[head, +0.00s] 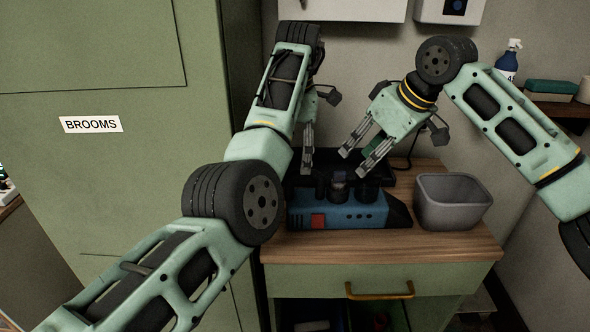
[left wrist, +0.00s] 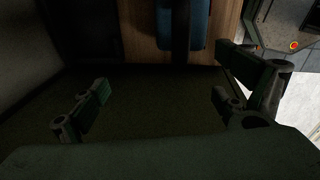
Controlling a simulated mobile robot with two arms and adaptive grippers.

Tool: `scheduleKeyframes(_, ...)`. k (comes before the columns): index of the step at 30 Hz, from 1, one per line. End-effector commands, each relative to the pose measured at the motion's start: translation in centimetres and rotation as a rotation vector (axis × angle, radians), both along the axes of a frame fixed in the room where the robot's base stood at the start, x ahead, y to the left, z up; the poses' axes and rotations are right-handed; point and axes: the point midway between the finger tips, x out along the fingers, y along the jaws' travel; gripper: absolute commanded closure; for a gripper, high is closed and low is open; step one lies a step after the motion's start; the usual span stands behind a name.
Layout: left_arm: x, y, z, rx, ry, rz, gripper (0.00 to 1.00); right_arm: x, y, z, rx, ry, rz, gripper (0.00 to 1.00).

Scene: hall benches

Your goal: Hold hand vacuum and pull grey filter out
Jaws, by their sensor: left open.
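The blue hand vacuum (head: 345,212) lies on the wooden top of a small green cabinet, with a red patch at its left and a dark nose at its right. A dark grey round part (head: 339,190), possibly the filter, stands up at its middle, between other dark parts. My left gripper (head: 306,160) is above and behind the vacuum's left end, partly hidden by its own arm. In the left wrist view its fingers (left wrist: 160,95) are wide apart with nothing between them; the blue body (left wrist: 181,28) shows beyond. My right gripper (head: 358,160) is open and empty, just above the vacuum.
A grey bin (head: 453,203) stands right of the vacuum on the wooden top (head: 400,243). A dark tray-like object (head: 376,166) lies behind the vacuum. The tall green broom cabinet (head: 110,80) is at left. A shelf at right holds a blue spray bottle (head: 507,63).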

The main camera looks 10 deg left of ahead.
Motion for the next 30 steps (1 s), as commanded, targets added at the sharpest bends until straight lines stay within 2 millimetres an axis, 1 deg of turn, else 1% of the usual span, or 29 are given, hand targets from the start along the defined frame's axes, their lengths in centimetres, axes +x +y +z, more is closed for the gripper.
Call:
scheduleKeyframes(1,-0.5,-0.4,-1.5,-0.025,0.042,-0.021,0.08,0.0,0.0,0.0,0.000,0.000,0.000,0.69)
scheduleKeyframes(3,-1.1,-0.8,-2.9,-0.051,0.082,-0.043,0.08,0.0,0.0,0.0,0.000,0.000,0.000,0.69)
scheduleKeyframes(6,-1.6,-1.1,-4.2,-0.075,0.115,-0.065,0.08,0.0,0.0,0.0,0.000,0.000,0.000,0.69)
scheduleKeyframes(11,-1.8,-1.2,-6.0,-0.083,0.128,-0.071,0.08,0.0,0.0,0.0,0.000,0.000,0.000,0.69)
scheduleKeyframes(18,-1.8,-1.2,-9.7,-0.080,0.125,-0.070,0.08,0.0,0.0,0.0,0.000,0.000,0.000,0.69)
scheduleKeyframes(21,-1.8,-1.2,-10.9,-0.081,0.123,-0.070,0.08,0.0,0.0,0.0,0.000,0.000,0.000,0.69)
scheduleKeyframes(24,-1.8,-1.2,-11.6,-0.081,0.123,-0.070,0.08,0.0,0.0,0.0,0.000,0.000,0.000,0.69)
scheduleKeyframes(30,-1.8,-1.2,-12.1,-0.081,0.122,-0.070,0.08,0.0,0.0,0.0,0.000,0.000,0.000,0.69)
